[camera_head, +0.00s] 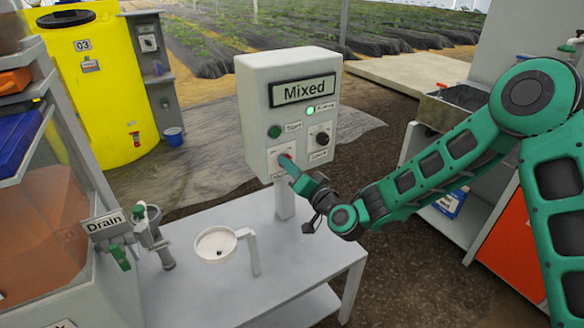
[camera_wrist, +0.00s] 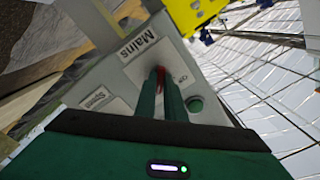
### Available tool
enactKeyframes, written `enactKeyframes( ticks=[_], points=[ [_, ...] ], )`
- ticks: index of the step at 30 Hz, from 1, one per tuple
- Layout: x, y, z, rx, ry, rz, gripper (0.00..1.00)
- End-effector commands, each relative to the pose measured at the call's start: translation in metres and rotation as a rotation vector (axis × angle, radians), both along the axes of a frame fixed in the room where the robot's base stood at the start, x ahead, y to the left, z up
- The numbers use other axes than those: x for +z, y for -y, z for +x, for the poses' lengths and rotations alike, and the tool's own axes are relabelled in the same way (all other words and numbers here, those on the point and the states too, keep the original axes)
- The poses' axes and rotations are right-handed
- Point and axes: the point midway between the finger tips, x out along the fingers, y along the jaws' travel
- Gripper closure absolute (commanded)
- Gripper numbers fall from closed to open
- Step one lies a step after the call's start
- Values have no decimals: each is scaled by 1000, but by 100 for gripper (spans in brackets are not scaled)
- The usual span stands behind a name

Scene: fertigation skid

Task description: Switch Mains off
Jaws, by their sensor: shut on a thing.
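The white control box (camera_head: 255,110) stands on a post at the back of the grey table, with a sign reading "Mixed". The red Mains switch (camera_head: 284,157) is at its lower left, on a white plate. In the wrist view the red switch (camera_wrist: 160,73) shows between my finger ends, with the Mains label (camera_wrist: 138,46) beside it. My gripper (camera_head: 290,165) reaches in from the right and is shut on the switch; it also shows in the wrist view (camera_wrist: 160,82). My fingers hide most of the switch, so I cannot tell its exact setting.
A green Start button (camera_head: 275,132), a lit green lamp (camera_head: 310,111) and a black Speed knob (camera_head: 322,138) are close by on the box. A white round cup (camera_head: 216,244) and a Drain valve (camera_head: 119,256) are to the left. The table's front right is clear.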

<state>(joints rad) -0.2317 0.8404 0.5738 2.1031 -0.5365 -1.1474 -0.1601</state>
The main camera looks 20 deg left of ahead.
Motion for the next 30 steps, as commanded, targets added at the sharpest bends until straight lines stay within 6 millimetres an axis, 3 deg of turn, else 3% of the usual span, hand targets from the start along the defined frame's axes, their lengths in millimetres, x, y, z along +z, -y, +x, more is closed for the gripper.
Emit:
enactKeyframes(
  ticks=[11,30],
  points=[
    [-1,1,0,-2,156,-136,100],
    [-2,2,1,-1,615,-530,100]
  ],
)
